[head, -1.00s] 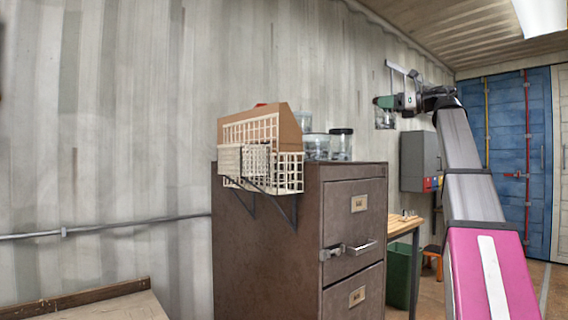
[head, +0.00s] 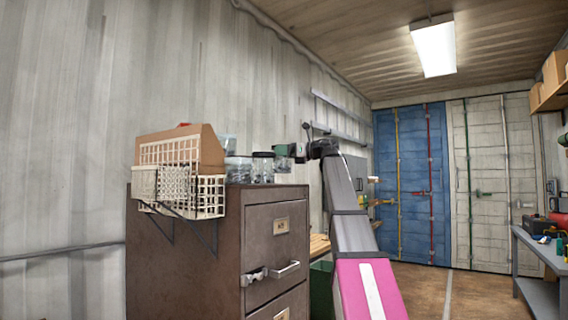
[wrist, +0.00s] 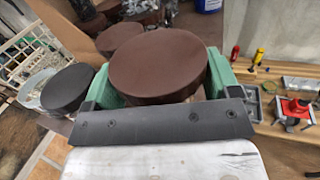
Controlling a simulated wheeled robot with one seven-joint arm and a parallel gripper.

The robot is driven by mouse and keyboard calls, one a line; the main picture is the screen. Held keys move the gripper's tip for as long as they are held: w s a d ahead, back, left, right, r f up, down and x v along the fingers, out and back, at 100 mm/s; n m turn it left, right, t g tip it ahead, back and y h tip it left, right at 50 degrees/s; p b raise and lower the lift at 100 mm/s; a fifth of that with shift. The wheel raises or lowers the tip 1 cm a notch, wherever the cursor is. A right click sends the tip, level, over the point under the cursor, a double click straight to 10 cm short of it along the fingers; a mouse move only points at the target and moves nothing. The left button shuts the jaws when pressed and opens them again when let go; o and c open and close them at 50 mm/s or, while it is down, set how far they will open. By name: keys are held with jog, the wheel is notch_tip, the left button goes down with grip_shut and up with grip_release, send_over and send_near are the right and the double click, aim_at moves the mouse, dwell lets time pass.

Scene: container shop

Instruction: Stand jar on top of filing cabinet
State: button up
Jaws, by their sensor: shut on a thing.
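The filing cabinet (head: 190,235) is brown metal and stands left of centre in the head view. Clear jars stand on its top, one with a dark lid (head: 263,155). My gripper (head: 289,151) is at the right edge of the cabinet top, close to these jars. In the wrist view its green fingers are shut on a jar with a round brown lid (wrist: 155,62). The held jar's body is hidden there below the lid. In the head view I cannot tell whether its base touches the cabinet.
A white wire basket (head: 205,195) with a cardboard box (head: 208,148) hangs at the cabinet's left. In the wrist view, a dark lid (wrist: 67,88) and another brown lid (wrist: 120,40) are close to the held jar. A wooden bench (wrist: 285,148) with tools is at right.

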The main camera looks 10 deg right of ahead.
aim_at(284, 161)
notch_tip(284, 161, down, 4)
jog(key=shift+r, duration=0.15)
jog(key=o, duration=1.3)
jog(key=v, duration=1.2)
jog(key=shift+d, duration=0.1)
